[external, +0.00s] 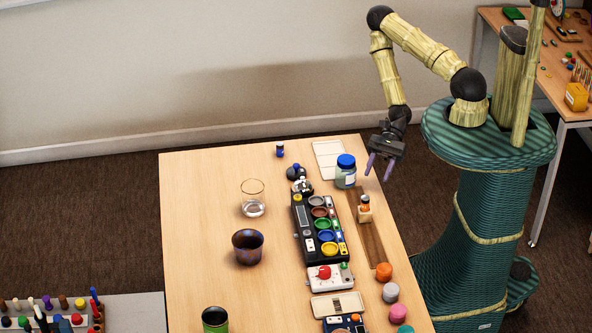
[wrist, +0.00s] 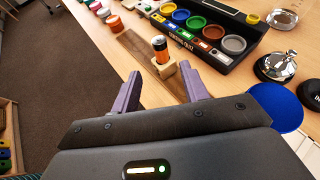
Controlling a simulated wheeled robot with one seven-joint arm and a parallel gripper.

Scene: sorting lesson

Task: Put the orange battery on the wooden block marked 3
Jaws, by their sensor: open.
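The orange battery (external: 365,200) is upright at a small light wooden block (external: 364,215), on a long brown wooden strip (external: 374,248). No number is readable on the block, and I cannot make out a block marked 3. My gripper (external: 379,171) is open and empty, its purple fingers above the table's right edge, apart from the battery and to its upper right.
A blue-lidded jar (external: 345,171) stands close left of my gripper. A black tray with coloured cups (external: 303,243) lies left of the strip. Orange (external: 384,272), grey (external: 390,292) and pink (external: 398,313) round pieces line the right edge.

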